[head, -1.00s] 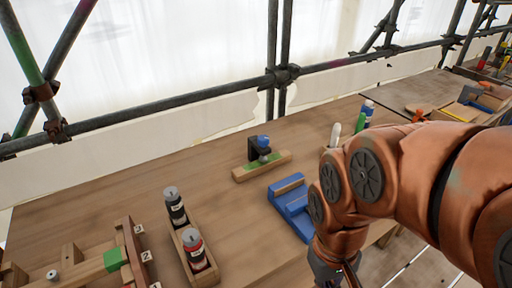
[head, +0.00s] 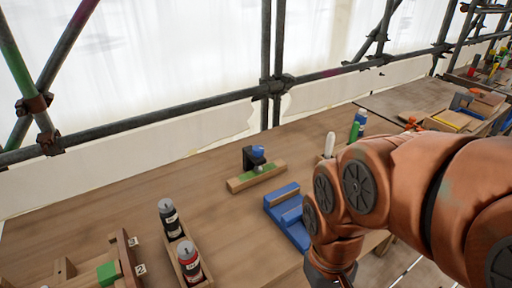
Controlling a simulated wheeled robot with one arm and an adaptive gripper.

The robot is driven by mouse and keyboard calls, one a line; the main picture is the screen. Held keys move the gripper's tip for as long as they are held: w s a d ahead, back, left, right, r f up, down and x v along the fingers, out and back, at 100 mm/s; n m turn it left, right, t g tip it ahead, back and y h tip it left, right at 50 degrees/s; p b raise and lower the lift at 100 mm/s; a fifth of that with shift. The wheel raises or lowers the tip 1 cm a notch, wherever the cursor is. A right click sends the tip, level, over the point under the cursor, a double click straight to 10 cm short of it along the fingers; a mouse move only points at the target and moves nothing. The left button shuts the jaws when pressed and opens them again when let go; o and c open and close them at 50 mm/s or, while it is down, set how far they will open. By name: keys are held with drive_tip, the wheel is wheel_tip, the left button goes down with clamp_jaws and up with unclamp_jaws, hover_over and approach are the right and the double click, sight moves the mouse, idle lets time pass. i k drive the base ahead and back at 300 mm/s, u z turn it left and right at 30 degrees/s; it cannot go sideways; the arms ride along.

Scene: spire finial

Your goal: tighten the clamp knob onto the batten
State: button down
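The clamp knob (head: 258,152) is blue and sits at the top of a dark clamp (head: 248,158). The clamp stands at the wooden batten (head: 242,183), which has a green patch on its top and lies on the bench. Whether the clamp grips the batten tightly cannot be seen. My copper-coloured arm comes in from the right and bends down at the front of the bench, to the right of the clamp and apart from it. My gripper is at or below the bottom edge of the picture, and its fingers do not show.
A blue cradle (head: 282,205) lies between the batten and my arm. Two bottles (head: 169,216) stand in a wooden tray (head: 202,265) at the front. A wooden rack with a green block (head: 107,273) is at front left. Scaffold tubes (head: 150,123) run behind the bench (head: 130,205).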

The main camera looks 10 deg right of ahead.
sight(258, 149)
drive_tip(key=u, duration=2.9)
drive_tip(key=k, duration=1.3)
drive_tip(key=z, duration=1.5)
drive_tip(key=i, duration=1)
